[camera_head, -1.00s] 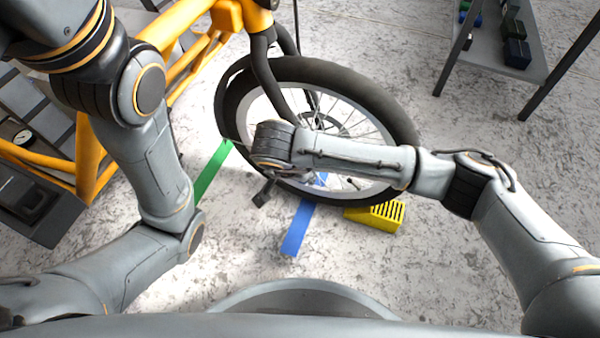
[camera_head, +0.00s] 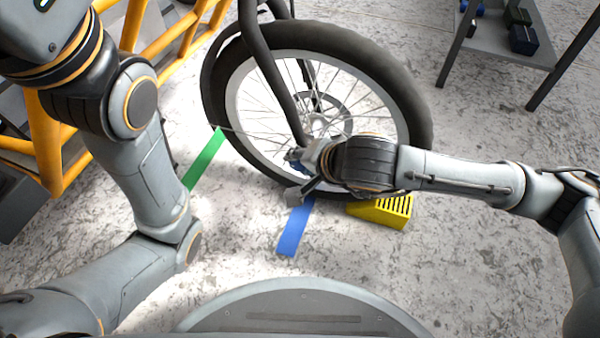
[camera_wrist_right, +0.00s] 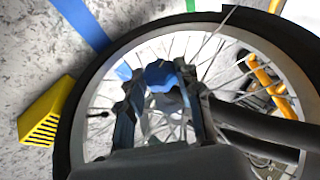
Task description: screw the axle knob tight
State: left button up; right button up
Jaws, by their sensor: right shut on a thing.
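The blue axle knob (camera_wrist_right: 160,74) shows in the right wrist view at the hub of the wheel. My right gripper (camera_wrist_right: 161,92) has its two fingers on either side of the knob and is shut on it. In the head view my right gripper (camera_head: 300,160) is at the wheel's hub by the fork end, and its wrist partly hides the knob. The wheel (camera_head: 395,85) stands upright with a dark tyre and thin spokes. The black fork (camera_head: 262,60) runs down to the hub. My left gripper is outside the head view.
A yellow slotted block (camera_head: 382,212) sits on the floor against the tyre. Blue tape (camera_head: 295,228) and green tape (camera_head: 204,158) mark the floor.

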jog(key=shift+s+d+f+m+t+y+b, duration=0.1)
jog(key=shift+f+m+t+y+b, duration=0.15)
jog(key=shift+y, duration=0.3)
jog(key=shift+d+f+m+t+y+b, duration=0.15)
jog(key=shift+y+b, duration=0.15)
jog(key=shift+y, duration=0.25)
jog(key=shift+r+t+y, duration=0.1)
jog(key=shift+t+y, duration=0.4)
jog(key=shift+y, duration=0.3)
jog(key=o, duration=1.2)
jog(key=shift+c, duration=0.2)
jog(key=v, duration=0.7)
jog(key=shift+d, duration=0.2)
jog(key=shift+s, duration=0.1)
